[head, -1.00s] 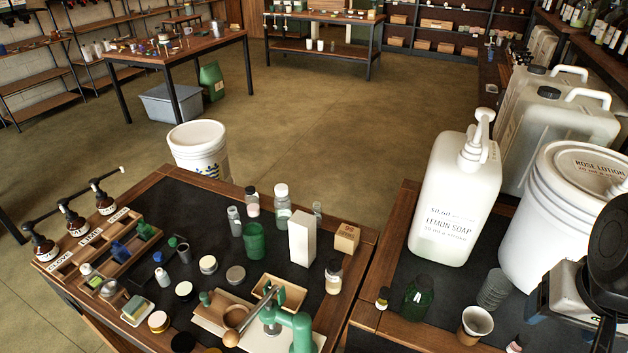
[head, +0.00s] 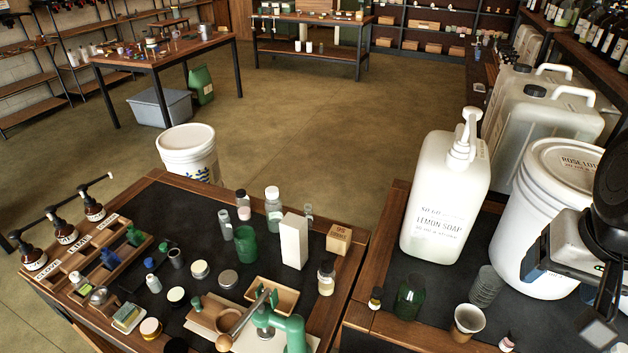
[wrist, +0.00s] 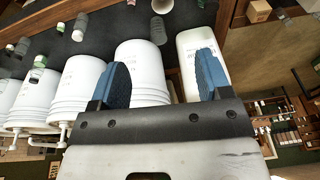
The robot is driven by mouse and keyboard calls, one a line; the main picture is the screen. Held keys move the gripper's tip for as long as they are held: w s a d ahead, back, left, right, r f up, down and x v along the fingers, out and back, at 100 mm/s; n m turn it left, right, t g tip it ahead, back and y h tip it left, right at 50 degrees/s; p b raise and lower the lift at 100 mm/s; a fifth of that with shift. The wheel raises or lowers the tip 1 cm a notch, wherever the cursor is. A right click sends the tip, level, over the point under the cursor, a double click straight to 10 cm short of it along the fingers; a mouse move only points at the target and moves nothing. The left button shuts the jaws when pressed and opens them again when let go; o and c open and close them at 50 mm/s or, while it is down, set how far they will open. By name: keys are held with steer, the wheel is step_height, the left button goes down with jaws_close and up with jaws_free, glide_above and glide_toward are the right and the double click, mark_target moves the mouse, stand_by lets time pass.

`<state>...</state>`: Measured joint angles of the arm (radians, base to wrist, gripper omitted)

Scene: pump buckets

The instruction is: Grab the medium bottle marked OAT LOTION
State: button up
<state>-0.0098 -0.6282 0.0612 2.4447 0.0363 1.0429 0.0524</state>
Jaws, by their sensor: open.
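No label reading OAT LOTION is legible, so I cannot tell which bottle it is. On the left table stand a clear bottle with a white cap (head: 273,209), a black-capped bottle (head: 243,208), a grey bottle (head: 226,228) and a black-capped bottle with pale contents (head: 326,281). A green bottle (head: 409,298) and small bottles (head: 376,299) (head: 508,342) stand at the front of the right table. My gripper (wrist: 163,62) is open in the wrist view, its blue fingers apart, with nothing gripped, above the table with white buckets.
A large LEMON SOAP pump bottle (head: 440,205), a ROSE LOTION bucket (head: 535,225) and large jugs (head: 540,115) crowd the right table. A cup (head: 467,323) and a clear ribbed tumbler (head: 487,287) stand in front. Several white buckets (wrist: 76,85) line up in the wrist view.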

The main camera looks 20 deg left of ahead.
steer(key=w+a+r+m+g+y, duration=0.3)
steer(key=w+a+m+y, duration=0.4)
steer(key=w+a, duration=1.4)
steer(key=w+a+f+m+g+y, duration=0.1)
steer(key=w+a+m+y, duration=0.2)
steer(key=a, duration=0.8)
steer(key=w+a+f+m+y, duration=0.15)
steer(key=w+a, duration=0.35)
steer(key=a, duration=0.5)
steer(key=w+a+f+m+g+y, duration=0.1)
steer(key=w+a+m, duration=0.25)
steer(key=a, duration=0.75)
step_height(320, 180, down, 25)
steer(key=shift+a+y, duration=0.1)
steer(key=shift+y, duration=0.15)
steer(key=shift+x, duration=1.25)
